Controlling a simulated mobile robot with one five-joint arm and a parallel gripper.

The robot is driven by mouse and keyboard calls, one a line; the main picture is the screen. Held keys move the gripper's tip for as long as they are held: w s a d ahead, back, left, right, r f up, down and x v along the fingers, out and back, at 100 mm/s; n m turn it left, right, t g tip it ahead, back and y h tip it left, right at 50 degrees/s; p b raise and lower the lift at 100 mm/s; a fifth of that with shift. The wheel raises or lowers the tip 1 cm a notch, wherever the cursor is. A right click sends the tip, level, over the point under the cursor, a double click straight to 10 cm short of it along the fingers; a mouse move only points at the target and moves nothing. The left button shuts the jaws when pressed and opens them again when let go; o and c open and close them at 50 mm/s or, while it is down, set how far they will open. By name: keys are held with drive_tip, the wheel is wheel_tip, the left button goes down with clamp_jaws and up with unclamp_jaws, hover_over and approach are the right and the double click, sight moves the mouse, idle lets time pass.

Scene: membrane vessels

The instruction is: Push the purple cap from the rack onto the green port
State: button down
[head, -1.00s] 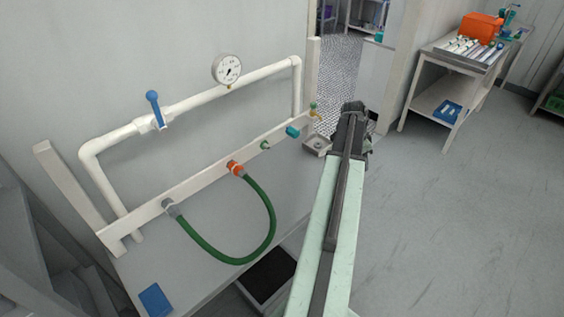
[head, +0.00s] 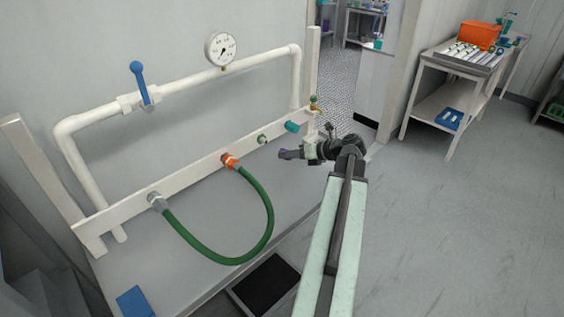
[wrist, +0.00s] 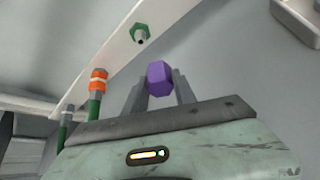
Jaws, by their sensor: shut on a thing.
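My gripper (head: 291,154) is shut on the purple cap (wrist: 159,78), which shows between the two grey fingers in the wrist view. In the head view only a small bit of purple (head: 283,152) shows at the fingertips. The green port (head: 262,139) sits on the white rail, left of and a little above my gripper in the head view. In the wrist view the green port (wrist: 140,33) is a green hex fitting with a pale stub, beyond the cap and slightly left. The cap is apart from the port. The rack is not clearly seen.
A green hose (head: 268,215) loops from an orange fitting (head: 230,161) to a grey fitting (head: 157,201). A teal plug (head: 292,127) and a small tap (head: 314,105) are on the rail's right. The bench below is mostly clear.

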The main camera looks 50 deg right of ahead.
drive_tip(key=shift+w+a+r+m+t+h+b, duration=0.2)
drive_tip(key=shift+w+a+t+b, duration=0.1)
drive_tip(key=shift+a+t, duration=0.15)
drive_tip(key=shift+w+a+r+m+t+h+b, duration=0.2)
drive_tip(key=shift+w+a+t, duration=0.15)
drive_tip(key=shift+a, duration=0.15)
drive_tip(key=shift+w+d+r, duration=0.1)
drive_tip(key=shift+r, duration=0.15)
drive_tip(key=shift+w+d, duration=0.15)
drive_tip(key=shift+w, duration=2.25)
drive_tip(key=shift+w+d, duration=0.15)
drive_tip(key=shift+w, duration=1)
drive_tip(key=c, duration=0.9)
unclamp_jaws()
drive_tip(key=shift+r, duration=0.1)
